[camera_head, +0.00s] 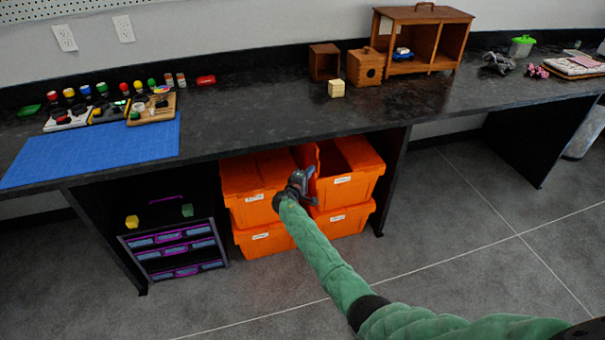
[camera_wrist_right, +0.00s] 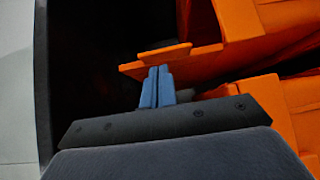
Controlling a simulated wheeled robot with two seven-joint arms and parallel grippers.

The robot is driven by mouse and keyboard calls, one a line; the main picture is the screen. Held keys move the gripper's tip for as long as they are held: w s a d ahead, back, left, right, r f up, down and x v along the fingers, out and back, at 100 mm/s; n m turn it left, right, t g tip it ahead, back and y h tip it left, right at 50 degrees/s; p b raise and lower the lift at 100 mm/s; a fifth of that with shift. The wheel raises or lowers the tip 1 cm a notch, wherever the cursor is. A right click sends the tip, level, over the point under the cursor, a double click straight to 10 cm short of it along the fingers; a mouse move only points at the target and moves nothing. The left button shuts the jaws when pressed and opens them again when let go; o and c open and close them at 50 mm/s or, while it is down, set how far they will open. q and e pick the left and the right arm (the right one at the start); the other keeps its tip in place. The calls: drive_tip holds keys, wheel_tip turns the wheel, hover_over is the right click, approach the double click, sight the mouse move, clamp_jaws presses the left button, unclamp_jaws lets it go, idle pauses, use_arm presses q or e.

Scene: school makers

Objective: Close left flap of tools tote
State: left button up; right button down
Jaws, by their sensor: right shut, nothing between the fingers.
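Orange totes stand stacked two high in two columns under the counter. The upper right tote (camera_head: 345,190) is open at the top, with a dark interior. An orange flap (camera_head: 305,157) stands raised at its left side. The upper left tote (camera_head: 252,175) looks covered. Labels are too small to read. My right gripper (camera_head: 309,174) is at the front between the two upper totes, close to the raised flap. In the right wrist view its blue fingers (camera_wrist_right: 158,84) are shut together and empty, tips close to an orange edge (camera_wrist_right: 172,62); contact is unclear. My left gripper is out of view.
The dark counter (camera_head: 250,118) overhangs the totes, with a support panel (camera_head: 394,180) right of them. A dark drawer unit (camera_head: 175,245) stands left. A blue mat (camera_head: 95,150) and wooden boxes (camera_head: 367,68) lie on top. The floor (camera_head: 465,220) to the right is clear.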

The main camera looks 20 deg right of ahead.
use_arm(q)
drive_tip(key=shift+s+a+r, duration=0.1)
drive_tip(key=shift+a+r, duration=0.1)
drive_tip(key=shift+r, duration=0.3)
use_arm(e)
drive_tip(key=shift+d, duration=0.6)
